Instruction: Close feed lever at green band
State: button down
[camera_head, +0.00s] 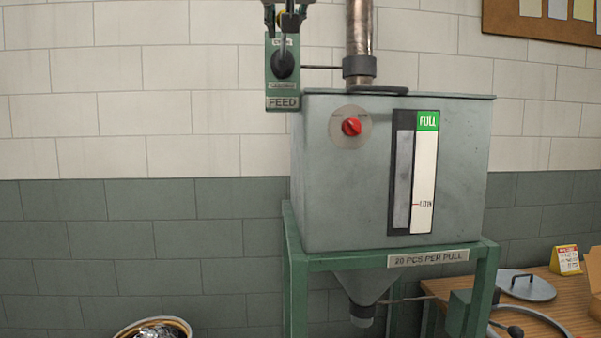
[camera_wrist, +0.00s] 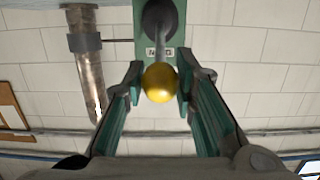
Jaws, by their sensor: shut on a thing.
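The feed lever (camera_head: 284,38) sticks up from a dark pivot on a green plate (camera_head: 282,85) marked FEED, high on the hopper's left. Its gold ball knob (camera_wrist: 159,83) shows in the wrist view between the fingers of my gripper (camera_wrist: 158,90), which is shut on it. My gripper also shows at the top edge of the head view (camera_head: 285,14), partly cut off. A label on the plate (camera_wrist: 160,52) appears upside down in the wrist view.
The grey hopper (camera_head: 330,200) stands on a green frame, with a copper-coloured pipe (camera_head: 359,30) entering from above. A red knob (camera_head: 351,127) is on its front. A bin (camera_head: 126,334) with shiny pieces is at lower left. A wooden table (camera_head: 545,310) holds a round lid.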

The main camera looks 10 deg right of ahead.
notch_tip(320, 180, down, 10)
jog(key=b, duration=0.9)
jog(key=c, duration=1.5)
grip_release()
jog(key=shift+w+f, duration=0.1)
jog(key=o, duration=0.3)
jog(key=shift+s+r, duration=0.2)
jog(key=shift+s, duration=0.05)
jog(key=s, duration=0.7)
jog(key=shift+s+a+r, duration=0.15)
jog(key=shift+s+r, duration=0.2)
jog(key=shift+r, duration=0.1)
